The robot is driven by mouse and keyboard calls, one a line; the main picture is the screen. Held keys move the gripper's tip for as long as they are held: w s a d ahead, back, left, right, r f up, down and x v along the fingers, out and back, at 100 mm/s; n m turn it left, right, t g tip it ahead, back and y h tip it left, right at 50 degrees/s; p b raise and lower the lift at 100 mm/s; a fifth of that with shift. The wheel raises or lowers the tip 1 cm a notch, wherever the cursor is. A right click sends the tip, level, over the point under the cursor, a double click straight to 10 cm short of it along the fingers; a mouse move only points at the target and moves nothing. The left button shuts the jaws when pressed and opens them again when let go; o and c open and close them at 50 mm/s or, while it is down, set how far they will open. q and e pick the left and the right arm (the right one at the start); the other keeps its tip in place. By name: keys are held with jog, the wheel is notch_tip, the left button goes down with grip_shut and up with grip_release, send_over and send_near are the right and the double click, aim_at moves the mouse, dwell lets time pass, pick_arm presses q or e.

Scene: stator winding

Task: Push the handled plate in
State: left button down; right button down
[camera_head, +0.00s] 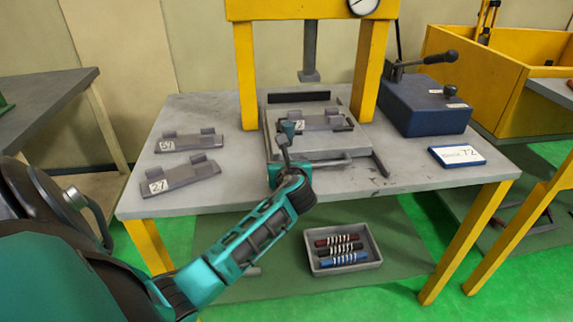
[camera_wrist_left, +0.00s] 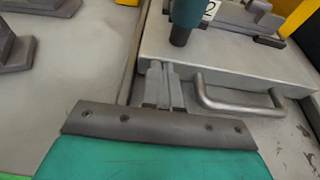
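The handled plate (camera_head: 350,140) is a flat grey slab on the table under the yellow press frame; in the left wrist view its bare top (camera_wrist_left: 225,58) fills the upper middle. Its bar handle (camera_head: 330,160) is on the front edge, and shows clearly in the left wrist view (camera_wrist_left: 240,108). My left gripper (camera_head: 284,144) is at the plate's front edge, left of the handle. In the left wrist view its fingers (camera_wrist_left: 165,72) are together with nothing visible between them, close to the front edge; contact is unclear. My right gripper is out of view.
A grey part with a number tag (camera_head: 322,122) lies on the plate beside a teal-and-dark peg (camera_wrist_left: 184,22). Two tagged grey parts (camera_head: 186,175) lie left. A tray (camera_head: 345,266) sits below.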

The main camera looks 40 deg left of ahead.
pick_arm(q)
jog(key=w+a, duration=0.2)
jog(key=a, duration=0.1)
jog(key=w+a, duration=0.2)
jog(key=w, duration=0.1)
jog(key=w+a, duration=0.2)
jog(key=a, duration=0.1)
jog(key=shift+w+a, duration=0.15)
jog(key=shift+a, duration=0.2)
jog(key=shift+a+r, duration=0.15)
jog(key=shift+r, duration=0.15)
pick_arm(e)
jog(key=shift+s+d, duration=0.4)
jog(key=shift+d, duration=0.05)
